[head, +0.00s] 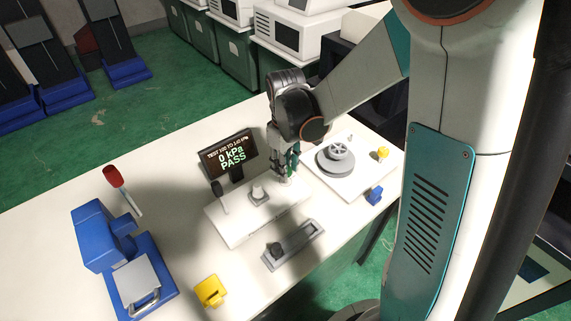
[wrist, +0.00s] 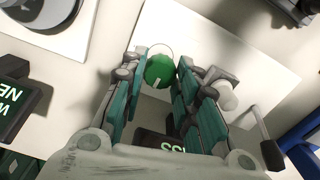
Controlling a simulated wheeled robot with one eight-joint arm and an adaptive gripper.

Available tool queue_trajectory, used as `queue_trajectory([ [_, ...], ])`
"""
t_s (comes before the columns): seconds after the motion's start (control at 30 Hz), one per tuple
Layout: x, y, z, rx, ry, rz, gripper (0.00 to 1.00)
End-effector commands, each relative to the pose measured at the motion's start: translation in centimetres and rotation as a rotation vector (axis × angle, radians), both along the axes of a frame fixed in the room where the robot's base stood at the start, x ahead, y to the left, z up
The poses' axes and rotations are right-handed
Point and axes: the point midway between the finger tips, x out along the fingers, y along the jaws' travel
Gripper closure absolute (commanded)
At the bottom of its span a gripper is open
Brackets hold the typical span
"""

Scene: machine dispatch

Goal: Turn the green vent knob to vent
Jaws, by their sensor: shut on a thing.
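The green vent knob (wrist: 160,71) shows in the wrist view between my two fingers, with a white pointer line on its face aimed toward the bottom of the picture, slightly left. My gripper (wrist: 162,66) is shut on the knob, one finger on each side. In the head view my gripper (head: 286,174) reaches down to the back right part of the white test plate (head: 240,234), and the knob is hidden behind the fingers. The display (head: 231,156) behind the plate reads 0 kPa and PASS.
A lever with a dark handle (head: 217,188) and a light grey fitting (head: 258,193) stand on the plate. A grey round part (head: 335,160) sits at right. A grey tray (head: 293,246), yellow block (head: 210,291) and blue press (head: 100,240) stand nearby. The table's left back is clear.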

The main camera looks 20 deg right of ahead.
Motion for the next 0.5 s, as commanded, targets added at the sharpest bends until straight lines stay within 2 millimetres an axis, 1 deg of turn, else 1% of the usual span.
queue_trajectory([
  [0.2,0.03,0.01,0.00,0.000,-0.001,0.036,0.95],
  [0.5,0.04,0.01,0.00,0.000,-0.001,0.041,0.95],
])
